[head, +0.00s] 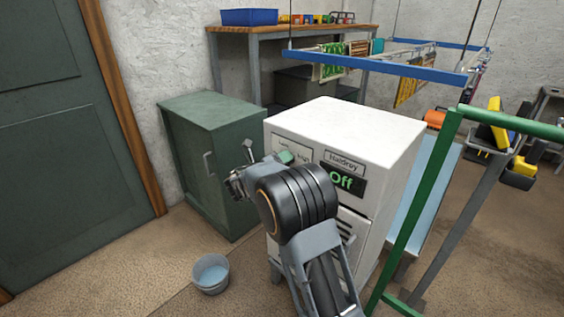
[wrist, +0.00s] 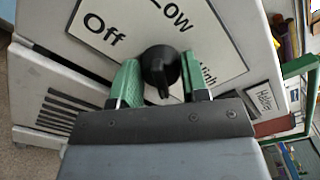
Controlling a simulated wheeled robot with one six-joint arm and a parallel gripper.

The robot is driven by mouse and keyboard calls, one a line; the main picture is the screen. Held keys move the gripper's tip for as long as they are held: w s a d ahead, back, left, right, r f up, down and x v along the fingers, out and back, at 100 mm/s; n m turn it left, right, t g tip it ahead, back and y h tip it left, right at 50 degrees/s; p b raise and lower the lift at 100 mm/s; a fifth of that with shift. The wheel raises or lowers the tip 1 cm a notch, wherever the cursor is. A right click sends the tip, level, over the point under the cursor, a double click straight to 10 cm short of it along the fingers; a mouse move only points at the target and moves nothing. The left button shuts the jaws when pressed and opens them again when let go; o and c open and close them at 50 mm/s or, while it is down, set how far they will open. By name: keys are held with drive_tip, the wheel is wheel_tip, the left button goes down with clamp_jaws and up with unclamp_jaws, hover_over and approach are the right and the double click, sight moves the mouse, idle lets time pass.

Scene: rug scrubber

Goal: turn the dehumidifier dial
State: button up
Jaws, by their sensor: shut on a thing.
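The dehumidifier (head: 345,125) is a white box in the middle of the head view, with a "Haldrey" label and a dark display (head: 341,180) reading "Off" in green. Its black dial (wrist: 159,62) shows in the wrist view on a white plate (wrist: 212,40) marked Off, Low and High. My gripper (wrist: 160,80) has its green fingers on either side of the dial and is shut on it. In the head view, my arm covers part of the dehumidifier's front and hides the dial; a green finger (head: 287,157) shows at the plate.
A green cabinet (head: 212,165) stands left of the dehumidifier. A bucket (head: 210,273) is on the floor in front. A green frame (head: 422,200) stands close on the right, and a blue-edged rack (head: 380,64) hangs above and behind. Floor at the lower left is free.

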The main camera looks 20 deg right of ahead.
drive_tip(key=m+b, duration=0.1)
drive_tip(key=m, duration=0.5)
drive_tip(key=shift+s+b, duration=0.1)
drive_tip(key=shift+b, duration=0.3)
drive_tip(key=m+b, duration=0.3)
drive_tip(key=m, duration=0.2)
drive_tip(key=shift+s+d+f+b, duration=0.1)
drive_tip(key=shift+s+b, duration=0.05)
drive_tip(key=shift+b, duration=0.2)
drive_tip(key=m+b, duration=0.6)
drive_tip(key=shift+s+f+m, duration=0.1)
drive_tip(key=shift+f+m, duration=0.05)
drive_tip(key=shift+m, duration=0.25)
drive_tip(key=m+b, duration=0.3)
drive_tip(key=shift+s+d, duration=0.1)
drive_tip(key=shift+m+b, duration=0.95)
drive_tip(key=shift+m, duration=0.15)
drive_tip(key=o, duration=0.9)
drive_tip(key=shift+r, duration=0.2)
